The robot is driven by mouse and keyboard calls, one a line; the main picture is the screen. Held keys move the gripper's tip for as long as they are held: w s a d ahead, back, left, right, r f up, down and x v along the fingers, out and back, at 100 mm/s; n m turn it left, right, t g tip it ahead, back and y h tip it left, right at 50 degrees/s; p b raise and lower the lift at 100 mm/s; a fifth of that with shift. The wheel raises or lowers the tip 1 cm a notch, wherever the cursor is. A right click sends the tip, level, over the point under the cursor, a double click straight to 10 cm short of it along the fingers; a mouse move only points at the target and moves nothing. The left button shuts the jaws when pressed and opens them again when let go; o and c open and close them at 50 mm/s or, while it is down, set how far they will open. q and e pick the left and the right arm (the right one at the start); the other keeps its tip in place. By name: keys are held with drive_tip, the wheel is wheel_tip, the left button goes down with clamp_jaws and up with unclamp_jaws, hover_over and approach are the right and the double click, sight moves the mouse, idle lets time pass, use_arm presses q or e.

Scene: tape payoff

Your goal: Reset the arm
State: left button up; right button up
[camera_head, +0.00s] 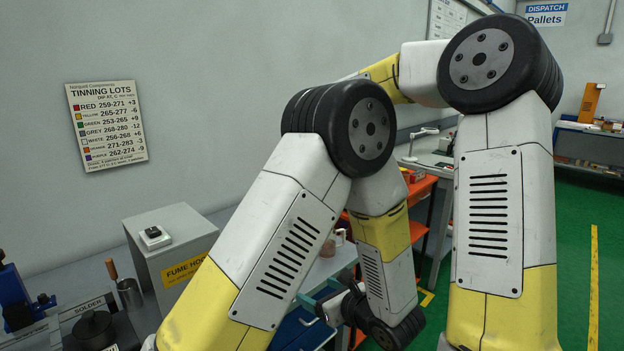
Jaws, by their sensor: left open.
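My left arm rises from the lower left to a black elbow joint, then bends down to a dark wrist. My right gripper is not visible.
A grey fume hood box (178,250) stands on the bench at the lower left, near a metal cup (129,294) and a dark solder pot (94,329). An orange cart (419,190) and a white bench (432,158) stand behind my arms. Green floor (585,240) is open at right.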

use_arm(q)
drive_tip(key=s+a+r+n+g, duration=0.4)
drive_tip(key=a+r+n, duration=0.1)
drive_tip(key=a+n, duration=0.25)
drive_tip(key=s+a+r+n+g, duration=0.45)
drive_tip(key=a+n, duration=0.25)
drive_tip(key=a, duration=0.2)
drive_tip(key=s+r+n+t+h, duration=0.2)
drive_tip(key=s+r+n+h, duration=0.1)
drive_tip(key=r+n, duration=0.3)
drive_tip(key=s+r+n+t+h, duration=0.1)
drive_tip(key=s+r+n+h, duration=0.3)
drive_tip(key=r+n+h, duration=0.2)
drive_tip(key=shift+s+d+r+n+t+h, duration=0.25)
drive_tip(key=shift+s+r+n+t+h, duration=0.1)
drive_tip(key=shift+n, duration=0.5)
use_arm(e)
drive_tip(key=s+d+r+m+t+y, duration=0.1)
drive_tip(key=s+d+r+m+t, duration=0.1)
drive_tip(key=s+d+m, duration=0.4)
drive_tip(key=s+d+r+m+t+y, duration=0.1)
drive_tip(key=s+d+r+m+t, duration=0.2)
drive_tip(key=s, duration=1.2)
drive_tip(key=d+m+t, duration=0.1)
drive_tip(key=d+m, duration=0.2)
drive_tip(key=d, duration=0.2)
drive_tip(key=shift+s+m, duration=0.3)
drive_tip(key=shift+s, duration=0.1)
